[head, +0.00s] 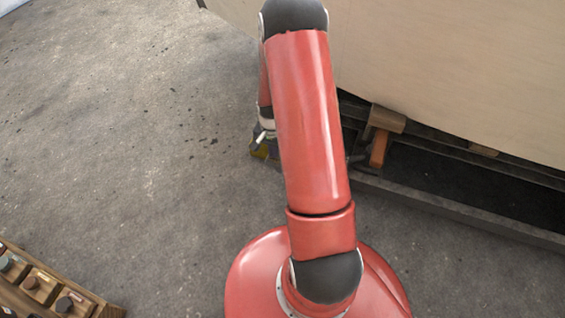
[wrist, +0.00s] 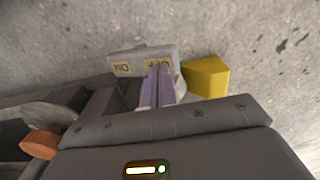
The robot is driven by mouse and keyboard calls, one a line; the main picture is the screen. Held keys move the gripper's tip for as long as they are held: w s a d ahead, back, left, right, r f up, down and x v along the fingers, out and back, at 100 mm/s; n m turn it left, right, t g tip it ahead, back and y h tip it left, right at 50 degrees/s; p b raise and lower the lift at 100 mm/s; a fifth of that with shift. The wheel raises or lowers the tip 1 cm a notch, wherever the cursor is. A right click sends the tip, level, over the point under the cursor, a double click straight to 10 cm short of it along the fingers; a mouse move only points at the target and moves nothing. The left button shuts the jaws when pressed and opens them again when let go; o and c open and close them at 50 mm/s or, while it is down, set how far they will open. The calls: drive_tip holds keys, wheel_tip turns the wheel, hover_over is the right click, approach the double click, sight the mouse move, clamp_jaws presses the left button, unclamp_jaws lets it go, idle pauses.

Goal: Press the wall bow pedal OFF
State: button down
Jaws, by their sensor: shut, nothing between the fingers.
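The wall bow pedal (wrist: 142,60) is a grey block with two yellowish labels, seen upside down in the wrist view. The ON label (wrist: 122,68) is on the left and the OFF label (wrist: 158,64) is on the right. My gripper (wrist: 158,72) shows as shut purple fingers with nothing between them. The fingertips are over the lower edge of the OFF label and hide part of it. I cannot tell whether they touch it. In the head view, my arm hides most of the gripper and the pedal.
A yellow block (wrist: 205,77) stands right of the pedal; part of it shows in the head view (head: 259,150). A pale plywood hull (head: 460,70) rises above a dark frame (head: 460,215) with an orange piece (head: 379,148). A wooden tray (head: 98,306) lies lower left. The concrete floor at left is clear.

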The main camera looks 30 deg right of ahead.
drive_tip(key=shift+f+b, duration=0.55)
drive_tip(key=shift+f, duration=0.9)
idle(0.5)
drive_tip(key=shift+r+p, duration=2.35)
drive_tip(key=shift+r, duration=1.25)
